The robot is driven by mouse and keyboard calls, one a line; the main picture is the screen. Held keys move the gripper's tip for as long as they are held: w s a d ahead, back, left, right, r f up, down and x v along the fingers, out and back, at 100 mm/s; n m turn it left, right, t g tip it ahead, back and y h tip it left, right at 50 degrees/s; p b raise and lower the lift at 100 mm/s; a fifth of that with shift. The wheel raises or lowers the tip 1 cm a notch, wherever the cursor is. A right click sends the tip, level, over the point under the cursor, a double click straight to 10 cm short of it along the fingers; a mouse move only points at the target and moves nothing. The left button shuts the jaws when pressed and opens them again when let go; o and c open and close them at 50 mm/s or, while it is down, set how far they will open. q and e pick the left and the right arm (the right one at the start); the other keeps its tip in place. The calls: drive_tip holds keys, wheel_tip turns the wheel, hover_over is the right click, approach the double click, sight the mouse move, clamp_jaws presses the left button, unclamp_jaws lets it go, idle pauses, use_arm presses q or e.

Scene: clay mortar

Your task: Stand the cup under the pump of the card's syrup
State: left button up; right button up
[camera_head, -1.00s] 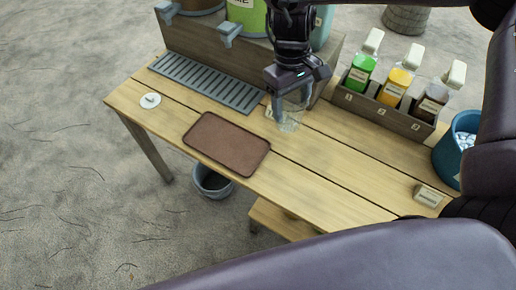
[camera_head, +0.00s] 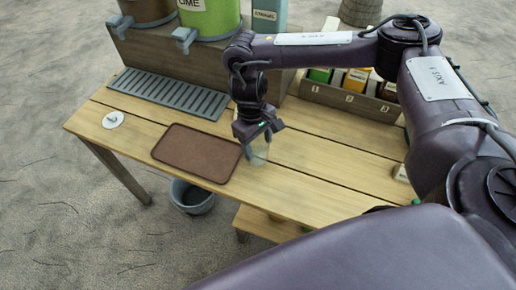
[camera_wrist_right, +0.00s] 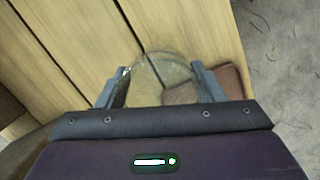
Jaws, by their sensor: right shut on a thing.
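The clear glass cup (camera_head: 259,154) is between the fingers of my right gripper (camera_head: 260,135), just right of the brown tray. In the right wrist view the cup (camera_wrist_right: 158,72) shows between both fingers (camera_wrist_right: 163,88), and my gripper is shut on it. I cannot tell whether its base touches the table. The green (camera_head: 320,75), yellow (camera_head: 356,80) and dark (camera_head: 388,91) syrup bottles stand in a numbered rack (camera_head: 345,100); my right arm hides their pumps. My left gripper is not in view.
The brown tray (camera_head: 196,153) lies on the wooden table (camera_head: 310,170), left of the cup. A slatted grey grate (camera_head: 168,93), a white disc (camera_head: 113,120) and large dispensers (camera_head: 210,18) are farther left. A bin (camera_head: 192,197) stands below. Table between cup and rack is clear.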

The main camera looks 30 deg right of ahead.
drive_tip(key=shift+f, duration=1.15)
drive_tip(key=shift+f, duration=0.1)
drive_tip(key=o, duration=1)
drive_tip(key=shift+c, duration=0.2)
